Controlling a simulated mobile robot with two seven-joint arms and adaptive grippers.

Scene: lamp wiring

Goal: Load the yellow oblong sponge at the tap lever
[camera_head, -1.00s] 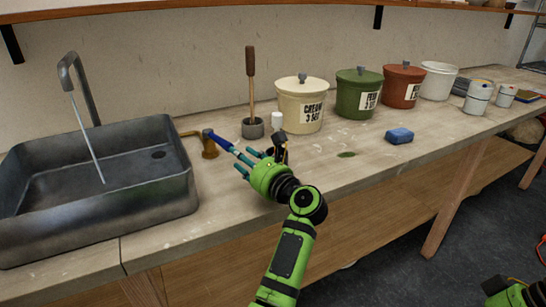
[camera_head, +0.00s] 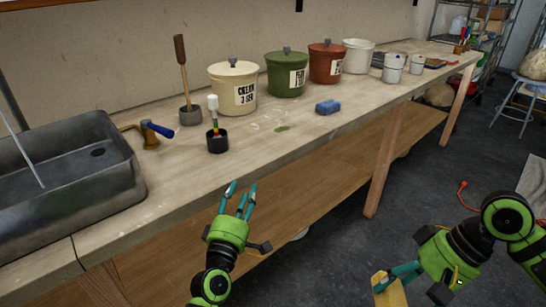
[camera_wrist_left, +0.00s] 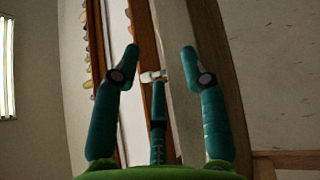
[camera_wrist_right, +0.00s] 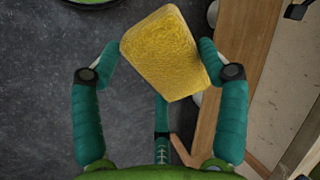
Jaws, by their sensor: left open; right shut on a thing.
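The yellow oblong sponge (camera_wrist_right: 162,52) is held between the fingers of my right gripper (camera_wrist_right: 159,50), seen in the right wrist view. In the head view the sponge (camera_head: 388,291) is at the bottom right, out over the floor in front of the bench. The tap lever (camera_head: 157,129) is a blue handle on a brass tap (camera_head: 150,138), just right of the grey sink (camera_head: 70,195). My left gripper (camera_head: 240,190) is open and empty in front of the bench edge. The tap is not clear in either wrist view.
A black cup with a white-topped brush (camera_head: 217,142) stands right of the tap. A wooden-handled plunger (camera_head: 190,116), lidded canisters (camera_head: 232,95) and a blue sponge (camera_head: 328,107) are also on the bench. The bench's front strip is mostly clear.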

